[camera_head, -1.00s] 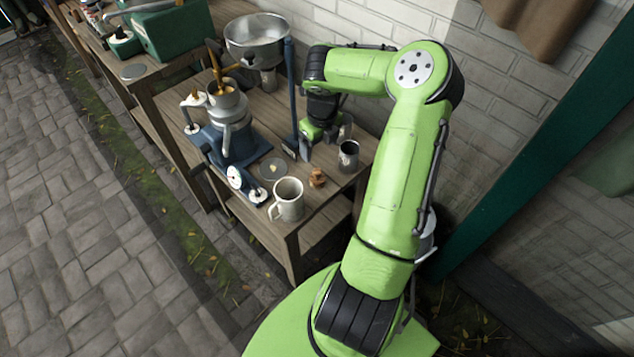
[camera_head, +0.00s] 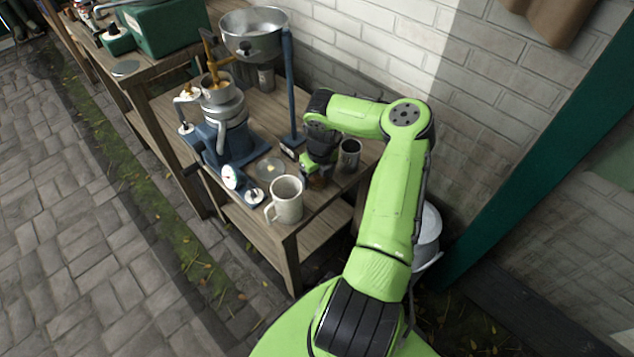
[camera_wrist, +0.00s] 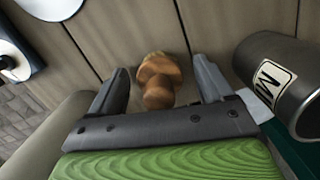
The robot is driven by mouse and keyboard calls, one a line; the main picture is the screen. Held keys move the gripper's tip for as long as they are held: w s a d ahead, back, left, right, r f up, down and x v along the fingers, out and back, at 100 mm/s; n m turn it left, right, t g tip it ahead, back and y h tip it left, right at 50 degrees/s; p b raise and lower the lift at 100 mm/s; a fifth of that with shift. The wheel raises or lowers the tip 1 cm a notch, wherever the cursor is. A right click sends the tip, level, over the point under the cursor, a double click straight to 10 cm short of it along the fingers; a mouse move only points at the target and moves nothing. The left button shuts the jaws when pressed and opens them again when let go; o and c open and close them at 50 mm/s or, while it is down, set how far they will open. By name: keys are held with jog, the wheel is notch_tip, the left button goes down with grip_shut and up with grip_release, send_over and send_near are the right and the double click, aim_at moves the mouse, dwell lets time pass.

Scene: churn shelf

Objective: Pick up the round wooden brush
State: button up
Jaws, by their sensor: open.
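The round wooden brush (camera_wrist: 158,78) stands on the wooden table in the wrist view, small and orange-brown with a rounded knob. My gripper (camera_wrist: 160,85) is open, with one dark finger on each side of the brush. A gap shows between the brush and each finger. In the head view my gripper (camera_head: 315,172) is low over the table, between the white mug and the dark metal cup. There the brush is mostly hidden by my gripper.
A dark metal cup (camera_wrist: 285,85) with a label stands close to the right finger; it also shows in the head view (camera_head: 348,157). A white mug (camera_head: 287,203) is at the table's front corner. A blue separator machine (camera_head: 225,135) and a thin blue post (camera_head: 290,90) stand behind to the left.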

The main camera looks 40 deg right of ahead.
jog(key=shift+r, duration=0.1)
jog(key=c, duration=1.1)
notch_tip(320, 180, up, 10)
jog(key=p, duration=0.4)
jog(key=shift+r, duration=0.1)
jog(key=o, duration=0.4)
jog(key=c, duration=0.3)
